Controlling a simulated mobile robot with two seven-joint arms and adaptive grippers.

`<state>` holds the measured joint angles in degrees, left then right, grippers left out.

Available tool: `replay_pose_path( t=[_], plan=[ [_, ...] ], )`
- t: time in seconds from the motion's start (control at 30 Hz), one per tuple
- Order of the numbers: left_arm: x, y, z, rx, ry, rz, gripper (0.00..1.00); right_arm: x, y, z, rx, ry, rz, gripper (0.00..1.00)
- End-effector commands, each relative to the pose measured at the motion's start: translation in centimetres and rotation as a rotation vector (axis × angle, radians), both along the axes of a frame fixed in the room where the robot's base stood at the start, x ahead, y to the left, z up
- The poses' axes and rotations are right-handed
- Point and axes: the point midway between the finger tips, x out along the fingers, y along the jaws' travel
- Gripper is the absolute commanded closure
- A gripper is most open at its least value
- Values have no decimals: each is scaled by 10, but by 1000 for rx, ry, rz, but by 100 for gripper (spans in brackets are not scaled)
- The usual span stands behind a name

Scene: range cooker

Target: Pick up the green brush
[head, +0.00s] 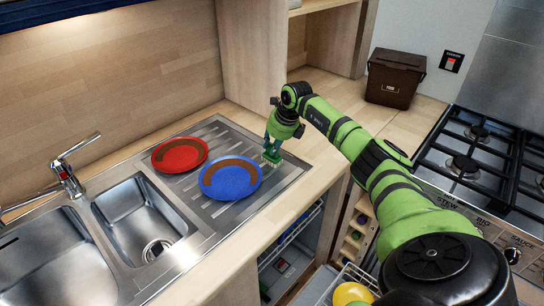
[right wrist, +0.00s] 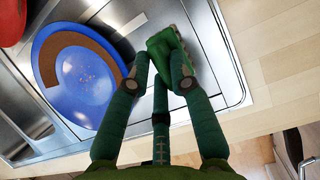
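The green brush (right wrist: 163,46) lies on the steel drainboard just right of the blue plate (head: 230,180). In the head view only part of the brush (head: 271,157) shows under my right gripper (head: 272,149). That gripper points down at the brush. In the right wrist view its fingertips (right wrist: 159,66) are at the brush, one on each side of its near end, with the third finger between and below. Whether they are closed on it or just around it is unclear. My left gripper is not in view.
A red plate (head: 180,155) lies left of the blue plate. Two sink bowls (head: 140,218) and a tap (head: 68,178) are at the left. A brown bin (head: 394,80) stands behind my right arm. The gas hob (head: 485,150) is at the right.

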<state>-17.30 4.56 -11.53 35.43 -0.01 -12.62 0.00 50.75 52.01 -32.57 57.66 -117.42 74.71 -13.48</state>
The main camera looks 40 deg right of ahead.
Motion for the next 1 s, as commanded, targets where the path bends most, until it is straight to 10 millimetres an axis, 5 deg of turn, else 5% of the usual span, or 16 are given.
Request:
replay_pose_path(
  t=[0.47, 0.7, 1.0],
  plan=[
    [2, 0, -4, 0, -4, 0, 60, 0, 0, 6, -1, -2, 1, 100],
    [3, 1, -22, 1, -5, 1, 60, 1, 0, 41, -2, -8, 0, 100],
    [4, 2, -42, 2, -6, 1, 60, -44, -48, 76, -2, -2, -5, 100]
  ],
)
